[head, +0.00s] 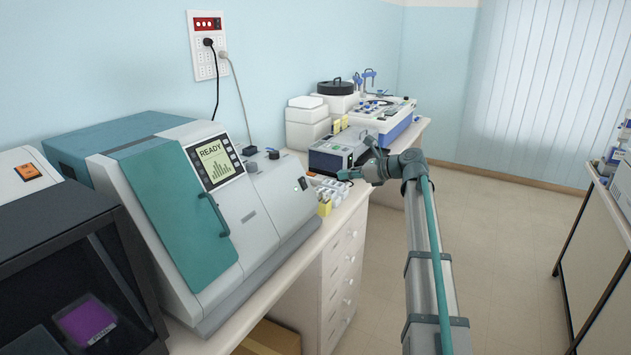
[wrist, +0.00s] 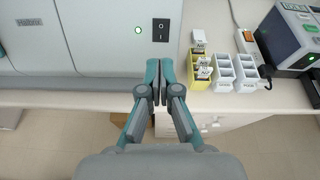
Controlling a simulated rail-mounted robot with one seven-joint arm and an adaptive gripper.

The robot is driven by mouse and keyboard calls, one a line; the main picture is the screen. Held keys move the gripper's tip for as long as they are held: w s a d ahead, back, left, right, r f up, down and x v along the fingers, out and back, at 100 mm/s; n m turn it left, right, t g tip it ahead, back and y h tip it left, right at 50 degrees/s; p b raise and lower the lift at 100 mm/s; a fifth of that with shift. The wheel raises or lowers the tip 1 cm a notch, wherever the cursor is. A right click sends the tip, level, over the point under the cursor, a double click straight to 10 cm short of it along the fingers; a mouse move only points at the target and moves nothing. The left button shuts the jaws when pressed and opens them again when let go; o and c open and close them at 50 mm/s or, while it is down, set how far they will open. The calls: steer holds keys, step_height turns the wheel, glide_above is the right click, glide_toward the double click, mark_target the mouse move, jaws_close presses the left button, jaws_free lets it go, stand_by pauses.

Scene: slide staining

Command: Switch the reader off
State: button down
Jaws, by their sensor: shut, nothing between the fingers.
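The reader (head: 270,205) is the large white and teal machine on the bench, with a lit screen (head: 214,161) reading "READY". Its front panel fills the upper left of the wrist view (wrist: 90,40). A black rocker switch (wrist: 161,30) is on that panel, with a lit green lamp (wrist: 138,30) to its left. My gripper (wrist: 160,80) is shut and empty. In the wrist view its fingertips show just below the switch, apparently apart from it. In the head view my gripper (head: 346,174) is to the right of the reader. Which way the rocker is pressed is too small to tell.
White slide racks (wrist: 222,75) and a yellow one (wrist: 203,85) stand right of the reader. A grey device (head: 340,149) with a plug and cable is beyond them. A dark cabinet (head: 85,275) stands at the left. The floor (head: 505,250) right of the bench is clear.

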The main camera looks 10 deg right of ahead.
mark_target(303, 181)
steer(key=shift+f+m, duration=0.1)
steer(key=shift+m, duration=0.4)
steer(key=shift+a, duration=0.15)
steer(key=p+x, duration=0.3)
steer(key=x, duration=1.1)
steer(key=shift+p, duration=0.3)
